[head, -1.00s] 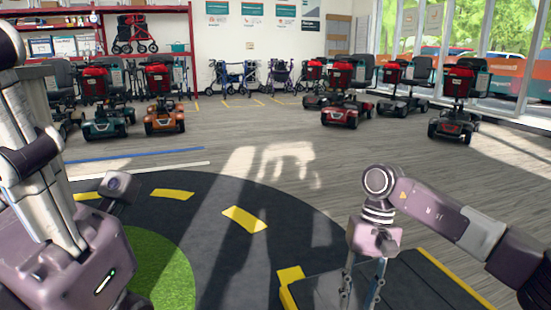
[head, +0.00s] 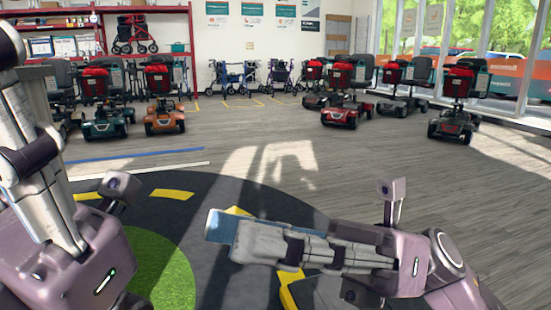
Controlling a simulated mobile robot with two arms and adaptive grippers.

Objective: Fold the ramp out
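A dark flat panel with yellow edging (head: 288,292) lies at the bottom centre, on or beside the dark round mat. It may be the ramp. Most of it is hidden behind my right arm and cut off by the frame's edge. My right gripper (head: 225,230) lies level across the view, its long pale fingers pointing left with a bluish tip, over or in front of the panel. The fingers overlap side-on, so their gap is hidden. I see nothing clearly held. My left gripper (head: 15,60) points up close at the left edge, partly out of view.
The dark mat (head: 215,190) has yellow dashes and a green centre (head: 160,272). Grey floor beyond is open. Scooters stand in rows at left, such as an orange one (head: 164,118), and at right, such as a red one (head: 341,112). Rollators (head: 237,77) line the back wall.

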